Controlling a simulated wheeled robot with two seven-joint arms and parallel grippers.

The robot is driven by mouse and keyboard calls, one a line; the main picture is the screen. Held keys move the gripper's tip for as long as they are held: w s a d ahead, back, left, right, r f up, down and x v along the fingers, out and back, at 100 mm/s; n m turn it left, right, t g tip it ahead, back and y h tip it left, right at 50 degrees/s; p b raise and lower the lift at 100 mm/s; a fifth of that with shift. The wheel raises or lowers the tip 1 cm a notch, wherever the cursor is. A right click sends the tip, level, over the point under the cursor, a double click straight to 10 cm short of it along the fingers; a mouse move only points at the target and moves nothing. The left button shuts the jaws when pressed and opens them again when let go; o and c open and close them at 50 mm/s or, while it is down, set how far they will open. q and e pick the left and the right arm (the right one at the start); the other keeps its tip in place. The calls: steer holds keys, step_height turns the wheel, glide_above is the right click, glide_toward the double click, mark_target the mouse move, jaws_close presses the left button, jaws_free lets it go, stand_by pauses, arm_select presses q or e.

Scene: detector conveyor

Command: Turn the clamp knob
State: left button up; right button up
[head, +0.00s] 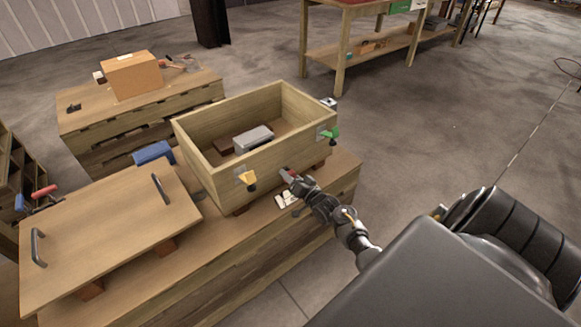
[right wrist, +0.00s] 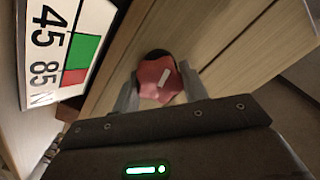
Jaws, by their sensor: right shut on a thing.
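The red clamp knob (right wrist: 160,80) is star-shaped with a pale mark on its face. It sits on the front wall of an open wooden box (head: 222,184). My right gripper (head: 290,180) reaches the knob from the front, and the knob (head: 286,174) shows partly behind it in the head view. In the right wrist view my two fingers (right wrist: 157,90) stand on either side of the knob, shut on it. A white scale plate (right wrist: 62,40) with "45", "85", "N" and green and red fields is beside it. My left gripper is out of view.
A yellow knob (head: 248,180) and a green knob (head: 330,135) are also on the box. Inside lies a grey block (head: 253,138). A wooden panel with two handles (head: 110,225) lies left on the bench. A cardboard box (head: 133,77) stands behind. The floor right of the bench is clear.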

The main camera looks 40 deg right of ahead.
steer(key=shift+m, duration=0.3)
stand_by(0.4)
steer(key=o, duration=1)
steer(key=shift+s, duration=0.1)
steer(key=s, duration=1)
steer(key=shift+s+p, duration=0.35)
steer(key=shift+p, duration=0.05)
steer(key=shift+a, duration=0.1)
